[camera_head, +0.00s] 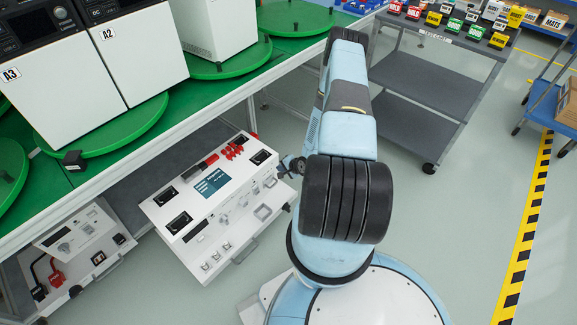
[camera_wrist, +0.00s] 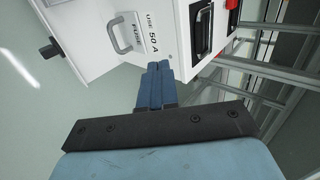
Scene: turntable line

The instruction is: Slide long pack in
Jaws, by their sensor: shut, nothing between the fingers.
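The long white pack (camera_head: 228,222) sticks out from under the green-topped line in the head view. It carries black recessed parts, a blue-green display and red connectors. In the wrist view its white face (camera_wrist: 178,30) shows a grey handle (camera_wrist: 121,36) and the label "USE 50 A FUSE". My gripper (camera_wrist: 157,68) has its blue fingers together and empty, with the tips at or very near the white face, beside the handle. I cannot tell whether they touch. In the head view my gripper (camera_head: 290,166) is small and partly hidden by my arm, at the pack's right end.
A second white pack (camera_head: 92,232) with red and black leads sits lower left. White cabinets marked A2 (camera_head: 142,55) and A3 (camera_head: 72,90) stand on green turntables (camera_head: 110,128). A grey cart (camera_head: 425,85) stands at the upper right. Floor at right is open, with yellow-black tape (camera_head: 528,225).

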